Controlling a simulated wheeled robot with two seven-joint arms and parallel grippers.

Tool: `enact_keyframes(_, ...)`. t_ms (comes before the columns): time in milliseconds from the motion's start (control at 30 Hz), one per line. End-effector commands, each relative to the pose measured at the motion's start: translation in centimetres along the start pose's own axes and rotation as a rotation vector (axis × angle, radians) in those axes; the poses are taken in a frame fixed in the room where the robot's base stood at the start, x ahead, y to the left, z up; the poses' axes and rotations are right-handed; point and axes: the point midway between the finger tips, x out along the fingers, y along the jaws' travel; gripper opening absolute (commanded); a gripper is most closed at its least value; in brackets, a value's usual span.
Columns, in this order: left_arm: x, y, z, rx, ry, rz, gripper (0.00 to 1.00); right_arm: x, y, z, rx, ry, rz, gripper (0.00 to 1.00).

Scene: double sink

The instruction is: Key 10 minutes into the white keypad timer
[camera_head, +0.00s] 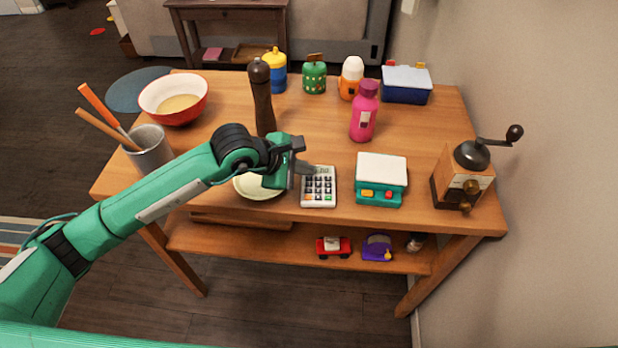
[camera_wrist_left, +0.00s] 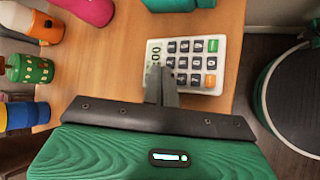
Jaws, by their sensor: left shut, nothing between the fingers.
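The white keypad timer (camera_head: 319,192) lies on the wooden table near its front edge, with rows of dark keys, a green key and an orange-red key. It also shows in the left wrist view (camera_wrist_left: 207,86), where its greenish display is partly hidden by my fingers and cannot be read in full. My left gripper (camera_head: 309,169) is shut and empty. Its fingertips (camera_wrist_left: 158,70) are over the display end of the timer, close to the keys; I cannot tell whether they touch it. My right gripper is not in view.
A teal kitchen scale (camera_head: 380,196) stands right of the timer and a pale green plate (camera_head: 258,188) left of it. A dark pepper mill (camera_head: 262,95) and a pink bottle (camera_head: 364,112) stand behind. A coffee grinder (camera_head: 461,182) is at the right edge.

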Motion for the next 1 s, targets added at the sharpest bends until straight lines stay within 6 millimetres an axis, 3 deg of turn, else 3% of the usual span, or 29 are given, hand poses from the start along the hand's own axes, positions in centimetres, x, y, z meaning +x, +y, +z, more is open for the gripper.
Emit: enact_keyframes(1000,1.0,-0.7,-0.7,0.000,0.000,0.000,0.00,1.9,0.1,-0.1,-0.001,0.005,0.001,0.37)
